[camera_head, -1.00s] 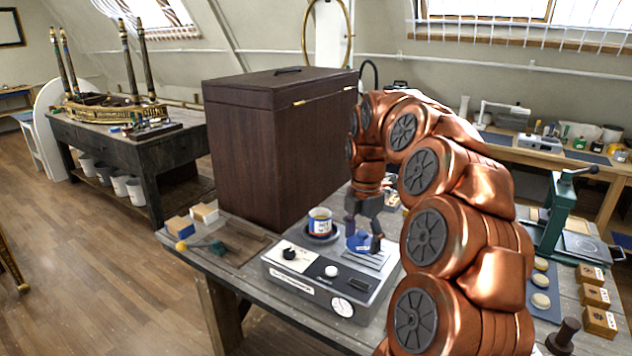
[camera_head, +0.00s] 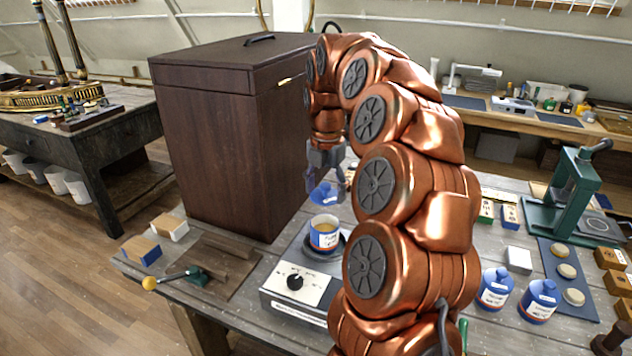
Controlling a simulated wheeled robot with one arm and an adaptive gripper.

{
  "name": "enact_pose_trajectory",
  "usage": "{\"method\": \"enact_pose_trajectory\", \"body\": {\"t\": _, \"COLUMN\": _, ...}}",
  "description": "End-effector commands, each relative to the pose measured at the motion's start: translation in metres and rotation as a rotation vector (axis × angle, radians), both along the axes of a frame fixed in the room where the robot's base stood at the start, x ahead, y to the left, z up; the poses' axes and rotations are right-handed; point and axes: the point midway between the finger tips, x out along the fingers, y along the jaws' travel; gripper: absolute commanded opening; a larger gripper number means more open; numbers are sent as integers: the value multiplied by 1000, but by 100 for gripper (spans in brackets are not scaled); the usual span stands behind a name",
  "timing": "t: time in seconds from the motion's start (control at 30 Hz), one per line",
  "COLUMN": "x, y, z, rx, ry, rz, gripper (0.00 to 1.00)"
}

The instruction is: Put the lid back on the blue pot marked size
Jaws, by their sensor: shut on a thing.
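An open pot (camera_head: 324,237) with a white label and blue bands stands upright on the dark round plate of a grey heating unit (camera_head: 293,285). Amber-brown contents show inside it; its label is too small to read surely. A blue lid (camera_head: 325,197) is in my gripper (camera_head: 327,187), which is shut on it. The lid is held apart from the pot, just above and behind its rim in the picture. Two lidded blue pots, one at left (camera_head: 494,289) and one at right (camera_head: 539,301), stand on the bench to the right of my arm.
A tall dark wooden cabinet (camera_head: 215,140) stands close behind and left of the pot. A yellow-knobbed tool (camera_head: 178,279) lies at the front left, near small boxes (camera_head: 168,228). My arm hides the right part of the heating unit. A green press (camera_head: 575,195) stands at right.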

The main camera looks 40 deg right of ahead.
Motion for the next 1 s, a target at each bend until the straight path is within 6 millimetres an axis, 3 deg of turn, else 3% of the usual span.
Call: {"method": "enact_pose_trajectory", "body": {"t": 1.0, "x": 0, "y": 0, "z": -63, "rx": 1, "ry": 1, "rz": -1, "gripper": 50}}
